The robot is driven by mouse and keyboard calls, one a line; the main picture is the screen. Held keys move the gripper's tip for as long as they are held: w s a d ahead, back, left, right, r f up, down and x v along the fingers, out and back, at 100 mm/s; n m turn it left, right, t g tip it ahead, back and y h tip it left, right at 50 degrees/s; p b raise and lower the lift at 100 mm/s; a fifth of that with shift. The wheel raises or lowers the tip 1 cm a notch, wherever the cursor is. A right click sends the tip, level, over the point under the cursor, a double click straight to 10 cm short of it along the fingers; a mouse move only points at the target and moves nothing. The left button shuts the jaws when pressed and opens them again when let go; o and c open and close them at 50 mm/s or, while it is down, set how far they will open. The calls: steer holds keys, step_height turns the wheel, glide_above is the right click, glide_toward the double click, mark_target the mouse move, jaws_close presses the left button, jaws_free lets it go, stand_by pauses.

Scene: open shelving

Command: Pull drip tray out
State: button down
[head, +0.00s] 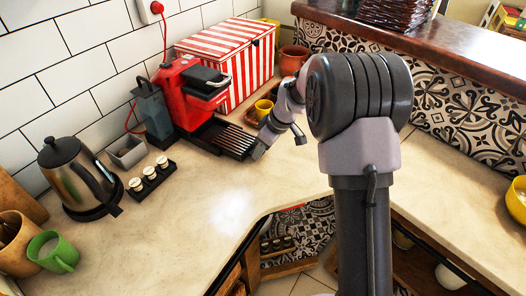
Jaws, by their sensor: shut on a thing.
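The drip tray (229,139) is a dark slatted tray at the foot of the red coffee machine (186,92). It lies low on the counter and sticks out from the machine's front toward the right. My gripper (260,149) is at the tray's right front end, shut on its edge. The fingertips are small and dark here, and the exact contact is hard to see. The tray's rear end is hidden beneath the machine.
A yellow cup (264,108) stands behind my gripper, near a red-and-white striped box (232,55). A capsule holder (151,180), a kettle (75,175) and a green mug (59,252) are at left. The counter (200,215) in front is clear up to its edge.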

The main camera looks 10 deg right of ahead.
steer(key=shift+d, duration=0.2)
steer(key=shift+a, duration=0.1)
steer(key=shift+w, duration=0.1)
steer(key=c, duration=0.9)
jaws_free()
steer(key=p+v, duration=0.6)
steer(key=v, duration=1.1)
steer(key=shift+r, duration=0.2)
steer(key=shift+r, duration=0.1)
